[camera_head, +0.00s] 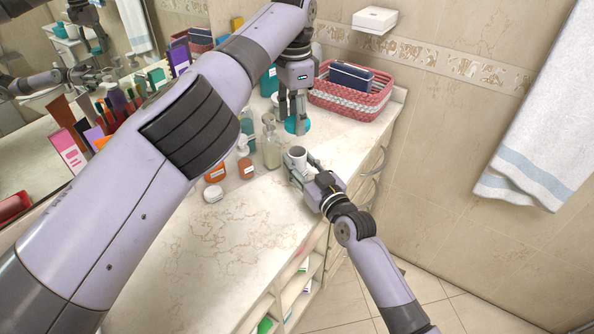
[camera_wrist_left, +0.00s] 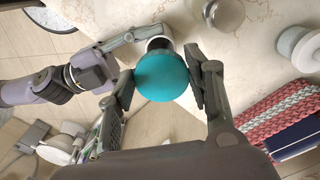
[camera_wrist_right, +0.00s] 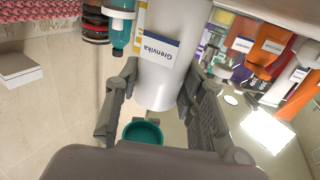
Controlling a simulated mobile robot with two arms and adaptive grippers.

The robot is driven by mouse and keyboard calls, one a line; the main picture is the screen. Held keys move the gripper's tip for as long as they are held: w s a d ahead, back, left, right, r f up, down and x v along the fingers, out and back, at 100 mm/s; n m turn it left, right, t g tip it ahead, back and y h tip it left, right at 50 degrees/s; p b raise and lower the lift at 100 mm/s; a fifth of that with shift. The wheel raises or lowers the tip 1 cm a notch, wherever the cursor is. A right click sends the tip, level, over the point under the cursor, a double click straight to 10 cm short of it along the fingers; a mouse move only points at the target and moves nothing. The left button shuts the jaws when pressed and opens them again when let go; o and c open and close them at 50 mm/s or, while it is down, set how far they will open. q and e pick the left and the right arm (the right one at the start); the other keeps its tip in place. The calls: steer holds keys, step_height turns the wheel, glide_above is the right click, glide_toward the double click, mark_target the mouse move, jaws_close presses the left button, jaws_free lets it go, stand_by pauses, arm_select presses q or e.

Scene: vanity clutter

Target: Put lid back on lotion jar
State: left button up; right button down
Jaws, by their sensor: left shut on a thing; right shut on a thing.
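The teal round lid (camera_head: 297,124) is between the fingers of my left gripper (camera_head: 294,118), which is shut on it. The left wrist view shows the lid (camera_wrist_left: 162,78) partly covering the white lotion jar (camera_wrist_left: 160,43). My right gripper (camera_head: 300,174) is shut around the white jar (camera_head: 298,157) near the counter's right edge. In the right wrist view, which looks upside down, the jar (camera_wrist_right: 172,45) bears a "Grenvika" label, and the hollow underside of the lid (camera_wrist_right: 143,131) shows. The lid is above the jar, with a gap between them.
Several bottles, including a clear pump bottle (camera_head: 271,143) and an orange one (camera_head: 245,165), stand left of the jar. A small white-topped jar (camera_head: 213,194) is nearer. A red-and-white basket (camera_head: 350,100) stands behind. The front counter (camera_head: 220,255) is clear. A mirror is at left.

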arm_select(q)
glide_above(294, 147)
steer(key=s, duration=0.2)
steer(key=shift+f, duration=2.5)
steer(key=shift+f, duration=0.9)
steer(key=shift+f, duration=0.5)
steer(key=shift+s+f, duration=0.1)
steer(key=shift+c, duration=0.4)
steer(key=shift+f, duration=0.3)
steer(key=shift+c, duration=1.3)
steer(key=shift+r+h, duration=0.15)
steer(key=shift+h, duration=0.15)
